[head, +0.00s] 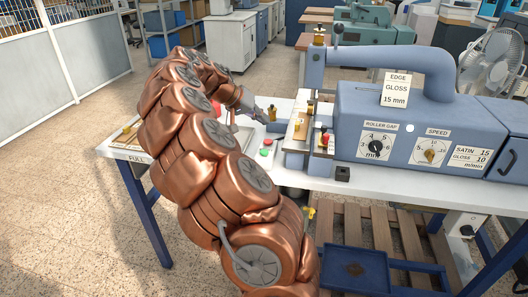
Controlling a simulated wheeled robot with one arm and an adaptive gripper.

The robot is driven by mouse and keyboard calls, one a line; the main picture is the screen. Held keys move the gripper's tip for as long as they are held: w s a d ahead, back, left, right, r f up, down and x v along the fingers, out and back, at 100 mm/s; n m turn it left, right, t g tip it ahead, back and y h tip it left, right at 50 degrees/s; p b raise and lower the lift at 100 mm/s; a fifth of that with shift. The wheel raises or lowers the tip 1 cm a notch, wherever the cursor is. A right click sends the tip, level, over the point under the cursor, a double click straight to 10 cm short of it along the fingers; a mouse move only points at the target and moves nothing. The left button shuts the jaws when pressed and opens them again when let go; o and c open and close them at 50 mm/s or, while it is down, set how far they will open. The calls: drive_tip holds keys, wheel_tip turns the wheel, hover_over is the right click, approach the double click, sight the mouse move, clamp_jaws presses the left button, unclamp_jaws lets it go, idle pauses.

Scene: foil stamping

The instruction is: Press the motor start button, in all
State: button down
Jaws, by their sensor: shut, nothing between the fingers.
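A small box with a green button (264,152) and a red button (268,142) sits at the table's front edge, just right of my copper arm. I cannot read which one is the motor start button. My gripper (266,117) is shut and empty, above the table behind the green and red button box, apart from those buttons. It points right toward a brass-coloured part (272,113). My arm hides part of the table.
The blue machine (425,118) fills the table's right side, with a roller gap dial (376,148) and a speed dial (430,155). Its curved blue arm (390,58) rises overhead. A tray lies at the table's left end by a FULL label (136,157). A fan (490,60) stands behind.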

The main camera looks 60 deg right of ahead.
drive_tip(key=shift+f, duration=0.1)
drive_tip(key=b, duration=0.3)
hover_over(262, 152)
wheel_tip(262, 152, down, 8)
drive_tip(key=shift+d+r, duration=0.1)
drive_tip(key=shift+r, duration=0.1)
drive_tip(key=shift+f+b, duration=0.45)
drive_tip(key=shift+f, duration=0.05)
drive_tip(key=shift+f, duration=0.1)
idle(1.1)
drive_tip(key=shift+f+b, duration=0.3)
drive_tip(key=shift+b, duration=0.15)
